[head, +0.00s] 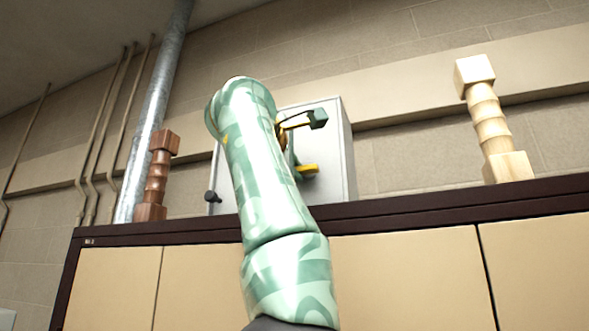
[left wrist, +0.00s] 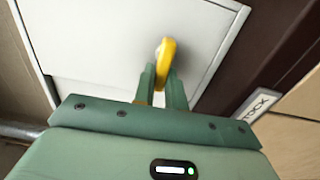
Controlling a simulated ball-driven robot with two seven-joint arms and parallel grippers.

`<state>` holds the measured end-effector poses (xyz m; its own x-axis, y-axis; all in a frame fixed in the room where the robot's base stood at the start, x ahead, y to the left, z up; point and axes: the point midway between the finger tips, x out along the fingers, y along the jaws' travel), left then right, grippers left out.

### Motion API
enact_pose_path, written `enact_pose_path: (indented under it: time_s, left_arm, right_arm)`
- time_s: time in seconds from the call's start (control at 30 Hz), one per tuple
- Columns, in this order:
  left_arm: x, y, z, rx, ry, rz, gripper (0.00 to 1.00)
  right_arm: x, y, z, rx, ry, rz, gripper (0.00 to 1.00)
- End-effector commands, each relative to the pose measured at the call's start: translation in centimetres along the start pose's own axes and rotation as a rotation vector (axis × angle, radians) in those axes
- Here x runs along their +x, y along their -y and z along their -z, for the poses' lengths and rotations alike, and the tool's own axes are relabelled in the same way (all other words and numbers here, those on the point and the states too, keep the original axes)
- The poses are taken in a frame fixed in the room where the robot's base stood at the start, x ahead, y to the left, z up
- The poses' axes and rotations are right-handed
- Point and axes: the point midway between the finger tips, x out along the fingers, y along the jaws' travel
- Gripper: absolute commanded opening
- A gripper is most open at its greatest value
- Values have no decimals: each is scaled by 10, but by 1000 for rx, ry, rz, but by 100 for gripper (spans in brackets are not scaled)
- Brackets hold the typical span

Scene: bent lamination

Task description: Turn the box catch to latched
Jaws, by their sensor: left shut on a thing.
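The grey-white box (head: 335,140) stands on the dark top of a cabinet, partly hidden behind my left arm. Its pale face (left wrist: 110,35) fills much of the left wrist view. The yellow catch (left wrist: 167,52) stands out from that face; a yellow part, likely the catch (head: 309,169), shows at the box's lower front in the head view. My left gripper (left wrist: 163,85) has its green fingers shut on the catch. In the head view the gripper (head: 294,165) is mostly hidden by my own arm. The catch's exact turn is hard to tell. My right gripper is not in view.
A dark brown turned wooden post (head: 157,177) stands left of the box, a pale one (head: 490,120) to its right. A dark knob (head: 211,196) sits by the box's left edge. The cabinet's dark top edge (head: 440,208) runs below. A label (left wrist: 258,104) shows on it.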

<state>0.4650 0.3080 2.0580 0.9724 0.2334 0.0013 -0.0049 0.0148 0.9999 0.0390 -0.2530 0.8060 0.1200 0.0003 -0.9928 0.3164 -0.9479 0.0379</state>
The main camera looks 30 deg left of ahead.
Motion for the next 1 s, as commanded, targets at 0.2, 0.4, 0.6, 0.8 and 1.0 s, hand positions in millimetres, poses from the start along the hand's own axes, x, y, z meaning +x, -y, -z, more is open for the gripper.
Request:
enact_pose_path:
  time_s: [0.2, 0.4, 0.6, 0.8, 1.0]
  left_arm:
    - [1, 3, 0, 2, -2, 7, 35]
    - [1, 2, 0, 2, -1, 5, 35]
    - [-16, 3, 0, 1, 1, 1, 35]
    - [-67, 4, 0, 1, 1, -2, 35]
    - [-120, 5, 1, 1, 0, 1, 35]
  right_arm:
    - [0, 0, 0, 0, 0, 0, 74]
    - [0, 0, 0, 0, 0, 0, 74]
    - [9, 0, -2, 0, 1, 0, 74]
    - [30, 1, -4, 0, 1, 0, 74]
    - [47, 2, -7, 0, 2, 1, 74]
